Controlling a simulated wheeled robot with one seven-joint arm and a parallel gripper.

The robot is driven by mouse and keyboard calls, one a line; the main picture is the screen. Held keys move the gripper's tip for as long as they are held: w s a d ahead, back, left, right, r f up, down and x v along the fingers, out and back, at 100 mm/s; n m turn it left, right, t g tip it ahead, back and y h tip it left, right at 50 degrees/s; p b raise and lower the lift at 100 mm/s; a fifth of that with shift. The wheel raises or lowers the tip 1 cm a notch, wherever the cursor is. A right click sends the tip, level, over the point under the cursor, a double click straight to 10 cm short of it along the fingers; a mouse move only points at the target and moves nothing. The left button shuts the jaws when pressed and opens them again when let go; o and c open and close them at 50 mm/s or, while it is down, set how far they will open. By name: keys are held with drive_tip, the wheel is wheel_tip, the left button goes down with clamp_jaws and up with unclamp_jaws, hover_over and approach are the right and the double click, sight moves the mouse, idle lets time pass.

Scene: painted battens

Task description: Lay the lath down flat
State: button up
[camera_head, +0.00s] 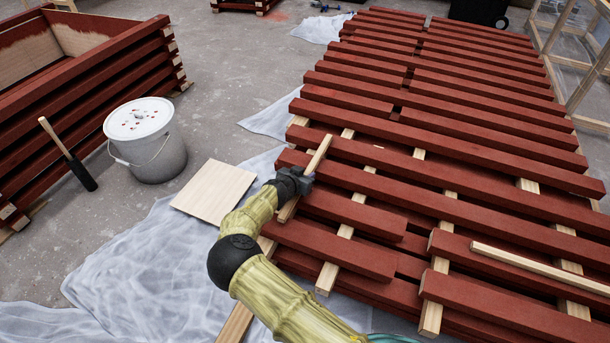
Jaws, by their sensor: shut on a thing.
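My gripper (306,184) is over the left edge of the red batten stack. It is shut on a narrow pale wooden lath (319,156). One end of the lath reaches up and right past the jaws, over the red battens (420,143). Its other part shows below the gripper, partly hidden by my wrist. I cannot tell whether the lath touches the battens or how far it is tilted. A second pale strip (540,268) lies across the battens at the right.
Pale spacer strips (344,231) run between the batten layers, with gaps between boards. Crumpled plastic sheeting (150,255) covers the floor beside the stack. A red-sided crate (80,80) stands far left.

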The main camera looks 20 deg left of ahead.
drive_tip(key=o, duration=1)
drive_tip(key=shift+d, duration=0.1)
drive_tip(key=shift+r+p, duration=0.75)
drive_tip(key=shift+p, duration=0.15)
drive_tip(key=p+v, duration=0.4)
drive_tip(key=v, duration=0.6)
drive_tip(key=shift+s+r, duration=0.1)
drive_tip(key=shift+s, duration=0.3)
drive_tip(key=shift+s+r, duration=0.15)
drive_tip(key=shift+s, duration=0.4)
